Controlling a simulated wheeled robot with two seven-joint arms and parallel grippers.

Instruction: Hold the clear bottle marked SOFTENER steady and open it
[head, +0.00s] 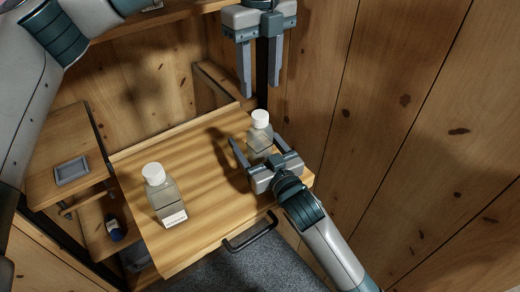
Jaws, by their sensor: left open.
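A clear bottle with a white cap (167,198) stands upright at the front left of the wooden table top (205,160). It has a white label low on its front, with print too small to read. A second clear bottle with a white cap (260,134) stands upright near the right back edge; no label shows on it. My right gripper (257,140) is open, low at this second bottle, with its fingers to either side; contact cannot be told. My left gripper (260,88) is open and empty, fingers pointing down, above and behind the second bottle.
A side shelf (60,150) at the left holds a small grey tray (72,171). A dark blue item (115,230) lies on a lower shelf. A black handle (250,233) sticks out at the table's front. Plank walls close in the back and right. The table's middle is clear.

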